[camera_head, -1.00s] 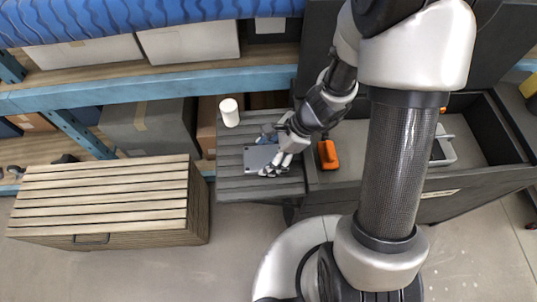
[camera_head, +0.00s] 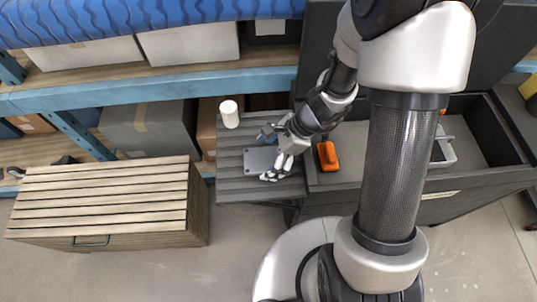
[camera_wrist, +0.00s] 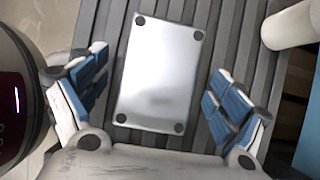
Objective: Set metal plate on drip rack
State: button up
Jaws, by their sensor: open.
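The metal plate (camera_head: 259,159) is a flat silver-grey rectangle with dark round pads at its corners. It lies on a dark grey slatted surface (camera_head: 232,187) beside the cart in the head view. My gripper (camera_head: 274,156) is over the plate's right part. In the wrist view the plate (camera_wrist: 160,72) lies between my gripper's (camera_wrist: 159,88) two widely spread, blue-padded fingers, with clear gaps on both sides. The gripper is open and empty. I cannot tell whether the dark slatted surface or the wooden slatted top (camera_head: 105,200) at the left is the drip rack.
A white cylinder (camera_head: 229,114) stands at the slatted surface's back left corner, and shows at the wrist view's upper right (camera_wrist: 290,25). An orange object (camera_head: 327,156) is just right of the gripper, in the cart (camera_head: 430,183). A blue-edged shelf (camera_head: 160,87) runs behind.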

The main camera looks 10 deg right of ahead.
jog(key=p+v, duration=0.5)
jog(key=v, duration=0.7)
jog(key=s+d+r+n+t+h, duration=0.1)
jog(key=s+r+n+t+h, duration=0.1)
jog(key=s+r+n, duration=0.4)
jog(key=s+d+r+n+t+h, duration=0.2)
jog(key=s+r+n+h, duration=0.2)
jog(key=r+n, duration=0.8)
jog(key=shift+s+d+r, duration=0.15)
jog(key=shift+s+r, duration=1.15)
jog(key=shift+r, duration=0.15)
